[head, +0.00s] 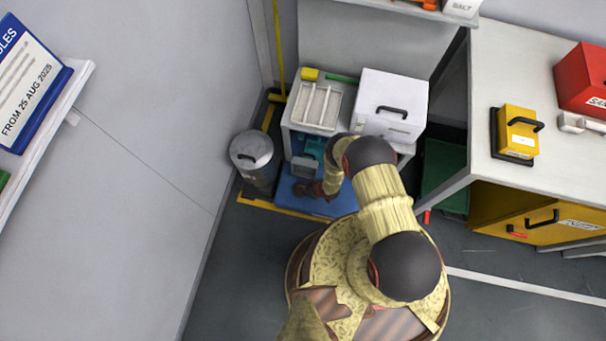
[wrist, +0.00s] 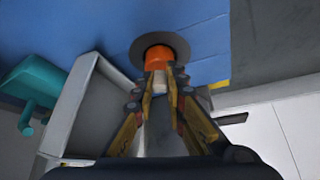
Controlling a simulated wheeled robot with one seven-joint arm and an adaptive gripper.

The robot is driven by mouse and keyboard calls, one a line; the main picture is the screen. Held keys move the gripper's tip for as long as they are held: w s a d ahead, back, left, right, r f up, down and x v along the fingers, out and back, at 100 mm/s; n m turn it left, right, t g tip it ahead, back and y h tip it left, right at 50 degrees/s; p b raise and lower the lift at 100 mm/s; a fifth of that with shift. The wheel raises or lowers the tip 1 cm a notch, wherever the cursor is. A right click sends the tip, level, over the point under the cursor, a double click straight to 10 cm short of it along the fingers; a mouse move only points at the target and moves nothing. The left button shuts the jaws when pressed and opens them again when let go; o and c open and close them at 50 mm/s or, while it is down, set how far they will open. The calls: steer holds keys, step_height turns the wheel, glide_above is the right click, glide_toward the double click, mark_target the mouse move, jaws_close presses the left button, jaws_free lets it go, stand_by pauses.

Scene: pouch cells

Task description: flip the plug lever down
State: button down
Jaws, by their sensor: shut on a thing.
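An orange knob-like piece (wrist: 157,56), probably the plug lever, stands on a dark round base (wrist: 179,44) against a blue surface in the wrist view. My gripper (wrist: 161,84) is shut on its near end, one finger on each side, with a pale tip between them. In the head view my gripper (head: 308,188) is low, over the blue area in front of the white bench, and my arm hides the lever there. The lever's exact angle cannot be told.
A teal part (wrist: 30,88) and a grey open housing (wrist: 88,105) stand left of my gripper in the wrist view. In the head view a white box (head: 390,104) sits on the bench, a grey bin (head: 253,158) stands left, and a table (head: 483,140) stands right.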

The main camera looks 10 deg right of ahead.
steer(key=shift+s+d+t+y+b, duration=0.1)
steer(key=shift+t+y+b, duration=0.2)
steer(key=shift+t+b, duration=0.15)
stand_by(1.8)
steer(key=c, duration=1.8)
jaws_free()
steer(key=v, duration=1.2)
